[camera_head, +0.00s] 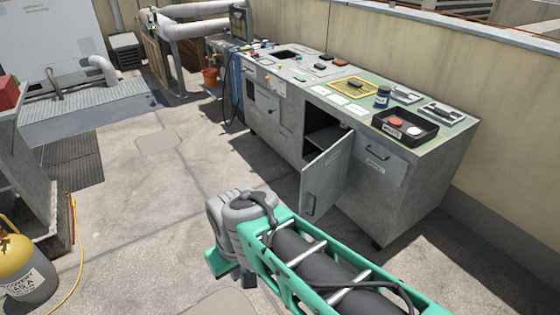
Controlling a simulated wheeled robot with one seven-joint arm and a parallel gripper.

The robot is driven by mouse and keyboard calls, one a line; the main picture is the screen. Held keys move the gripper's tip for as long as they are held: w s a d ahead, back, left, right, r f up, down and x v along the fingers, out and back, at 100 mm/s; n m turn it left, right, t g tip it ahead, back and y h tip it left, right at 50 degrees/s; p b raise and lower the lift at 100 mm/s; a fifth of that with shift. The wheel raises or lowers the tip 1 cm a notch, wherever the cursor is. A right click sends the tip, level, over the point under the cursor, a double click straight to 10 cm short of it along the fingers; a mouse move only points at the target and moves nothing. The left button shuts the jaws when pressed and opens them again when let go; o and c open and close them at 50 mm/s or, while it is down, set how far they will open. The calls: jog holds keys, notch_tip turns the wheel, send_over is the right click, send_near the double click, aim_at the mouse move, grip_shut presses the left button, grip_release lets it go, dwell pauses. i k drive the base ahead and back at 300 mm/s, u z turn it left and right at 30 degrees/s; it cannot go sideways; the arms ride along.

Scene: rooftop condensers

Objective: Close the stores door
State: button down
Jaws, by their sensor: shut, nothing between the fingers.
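The grey stores door (328,176) stands well open from the long bench cabinet in the head view. Its hinge side is at the right of the dark opening (318,133), and its free edge points out toward the front left. A dark handle (311,206) is near that free edge. A shelf shows inside the opening. My green and grey arm reaches in from the lower right, its grey joint (240,213) in front of and left of the door in the picture. My gripper's fingers cannot be made out. I see no clear contact between arm and door.
The bench top (318,88) holds tools, a yellow mat, a blue jar and a black tray (405,127). A closed door (380,165) is right of the opening. A yellow gas cylinder (22,268) stands lower left. The concrete floor (170,190) left of the bench is mostly clear.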

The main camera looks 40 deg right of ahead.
aim_at(323, 180)
jog(key=u, duration=0.25)
jog(key=i, duration=0.9)
jog(key=z, duration=0.75)
jog(key=i, duration=0.75)
jog(key=z, duration=0.8)
